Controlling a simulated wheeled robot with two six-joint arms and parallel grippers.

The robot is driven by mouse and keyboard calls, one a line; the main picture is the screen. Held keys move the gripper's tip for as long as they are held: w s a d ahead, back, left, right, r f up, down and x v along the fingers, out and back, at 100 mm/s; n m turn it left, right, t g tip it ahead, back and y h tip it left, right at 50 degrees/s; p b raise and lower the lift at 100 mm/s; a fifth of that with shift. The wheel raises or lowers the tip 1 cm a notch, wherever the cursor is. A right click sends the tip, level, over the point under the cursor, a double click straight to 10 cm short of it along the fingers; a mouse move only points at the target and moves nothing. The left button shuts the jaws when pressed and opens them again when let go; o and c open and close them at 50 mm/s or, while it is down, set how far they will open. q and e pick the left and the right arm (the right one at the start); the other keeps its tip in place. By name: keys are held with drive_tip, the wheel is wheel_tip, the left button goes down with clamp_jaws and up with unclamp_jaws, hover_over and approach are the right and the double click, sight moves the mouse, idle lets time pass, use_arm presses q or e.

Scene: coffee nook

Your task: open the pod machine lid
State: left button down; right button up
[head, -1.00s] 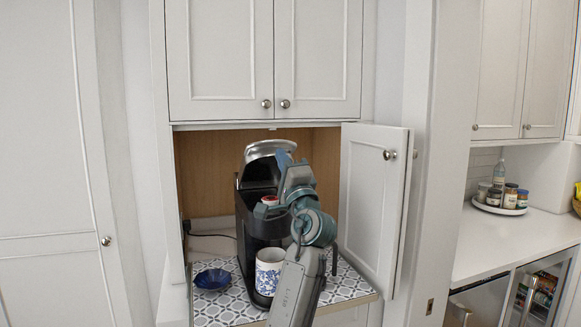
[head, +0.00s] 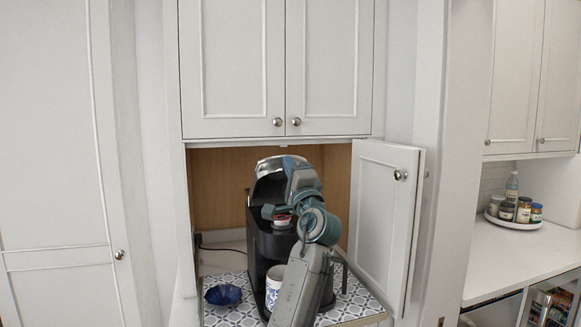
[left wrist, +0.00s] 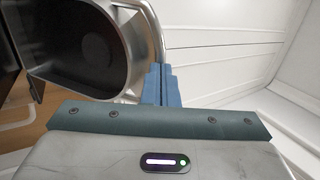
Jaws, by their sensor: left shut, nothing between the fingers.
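The black pod machine (head: 257,236) stands in the cabinet nook. Its silver lid (head: 268,168) is raised and tilted back above the body. In the left wrist view the lid (left wrist: 85,52) fills the upper left, showing its dark underside and silver rim. My left gripper (head: 291,162) is at the lid's right side in the head view. In the left wrist view its blue fingers (left wrist: 159,80) are shut and empty beside the rim; I cannot tell whether they touch it. A small red and white item (head: 281,219) shows at the machine's upper front, partly hidden. My right gripper is not in view.
A blue-and-white mug (head: 273,286) stands at the machine's front, partly behind my arm. A dark blue bowl (head: 223,295) sits to its left on the patterned surface (head: 240,315). The open cabinet door (head: 383,215) stands close to the right of my arm.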

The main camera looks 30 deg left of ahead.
use_arm(q)
drive_tip(key=r, duration=0.1)
drive_tip(key=w+a+r+p, duration=0.1)
drive_tip(key=a+r+p, duration=0.1)
drive_tip(key=r, duration=0.1)
drive_tip(key=shift+w+r, duration=0.1)
drive_tip(key=shift+w, duration=0.2)
drive_tip(key=r+x, duration=0.1)
drive_tip(key=x, duration=0.8)
drive_tip(key=shift+w+r+p, duration=0.2)
drive_tip(key=shift+w+p, duration=0.15)
drive_tip(key=shift+p, duration=0.05)
drive_tip(key=shift+d, duration=0.15)
